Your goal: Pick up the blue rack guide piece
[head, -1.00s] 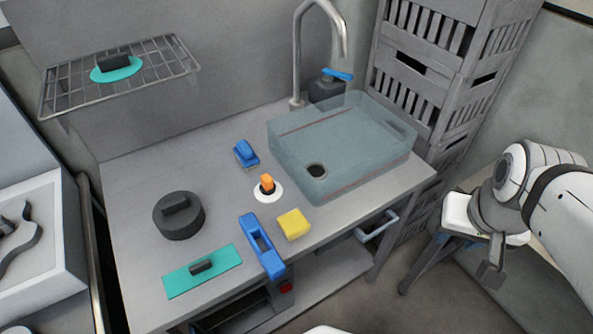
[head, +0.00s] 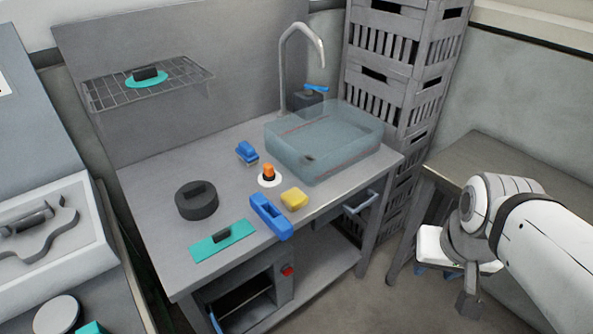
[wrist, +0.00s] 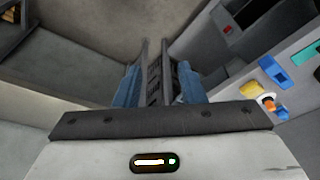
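Two blue pieces lie on the grey worktop (head: 150,217) in the head view. A long slotted blue piece (head: 270,217) lies at the front edge, its near end at or slightly over the edge. A smaller blue block (head: 247,152) lies further back. I cannot tell for sure which is the rack guide piece; the slotted one looks more like it. It also shows in the wrist view (wrist: 273,70), at the right. My gripper (head: 468,300) hangs to the right of the worktop, well away from both. In the wrist view its fingers (wrist: 155,70) are apart with nothing between them.
A yellow sponge (head: 294,199) and an orange-topped item on a white disc (head: 268,175) are close to the slotted piece. A teal float (head: 222,240), dark round weight (head: 197,200) and translucent basin (head: 325,145) share the worktop. A side table (head: 500,160) stands behind my arm.

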